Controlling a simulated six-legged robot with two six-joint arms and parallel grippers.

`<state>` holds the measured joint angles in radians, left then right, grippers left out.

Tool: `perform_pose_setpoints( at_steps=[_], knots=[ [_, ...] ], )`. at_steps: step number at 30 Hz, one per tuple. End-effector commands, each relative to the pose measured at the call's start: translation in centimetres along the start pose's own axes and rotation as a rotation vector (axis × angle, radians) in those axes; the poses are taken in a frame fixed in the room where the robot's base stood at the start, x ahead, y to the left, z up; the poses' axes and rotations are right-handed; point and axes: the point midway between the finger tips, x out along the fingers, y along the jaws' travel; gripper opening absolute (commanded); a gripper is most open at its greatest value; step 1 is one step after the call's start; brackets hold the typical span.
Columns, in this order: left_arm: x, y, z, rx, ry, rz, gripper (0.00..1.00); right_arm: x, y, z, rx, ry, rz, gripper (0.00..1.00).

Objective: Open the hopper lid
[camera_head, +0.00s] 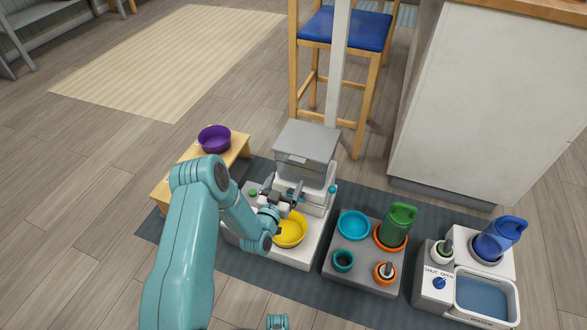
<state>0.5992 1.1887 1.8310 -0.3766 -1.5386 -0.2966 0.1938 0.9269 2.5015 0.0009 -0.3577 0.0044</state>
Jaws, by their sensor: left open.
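The feeder's hopper (302,172) is a grey, partly see-through box at the back of a white feeder base (312,232). Its grey hopper lid (308,138) lies over the top and looks shut. My left gripper (284,188) is open, with dark fingers in front of the hopper's lower front, below the lid. I see nothing between the fingers, and cannot tell whether they touch the hopper. A yellow bowl (291,231) sits on the base below the gripper, partly hidden by my left arm.
A wooden bench with a purple bowl (214,139) stands behind left. To the right are a grey stand (363,279) with a green jug (398,224) and cups, and a white water unit (437,292) with a blue jug (499,238). A stool (347,27) and white counter (480,100) stand behind.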

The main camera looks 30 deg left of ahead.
Motion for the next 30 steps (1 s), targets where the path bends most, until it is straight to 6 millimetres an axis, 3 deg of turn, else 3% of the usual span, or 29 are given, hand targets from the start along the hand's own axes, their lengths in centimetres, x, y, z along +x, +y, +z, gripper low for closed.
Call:
perform_pose_setpoints(
  at_steps=[6, 12, 24, 30],
  knots=[
    [5.1, 0.0, 0.3, 0.001, 0.005, 0.001, 0.89, 1.7, 0.9, -0.4, 0.011, 0.010, 0.001, 0.43],
    [8.0, -0.2, 0.1, 0.001, 0.002, 0.001, 0.89, 2.5, 1.2, -0.8, 0.012, 0.024, 0.001, 0.43],
    [8.9, -0.4, 0.0, -0.001, -0.001, 0.000, 0.89, 2.6, 1.3, -1.1, 0.011, 0.031, 0.001, 0.43],
    [8.9, -0.4, 0.0, -0.001, -0.001, 0.000, 0.24, 2.6, 1.3, -1.1, 0.011, 0.030, 0.001, 0.43]
  ],
)
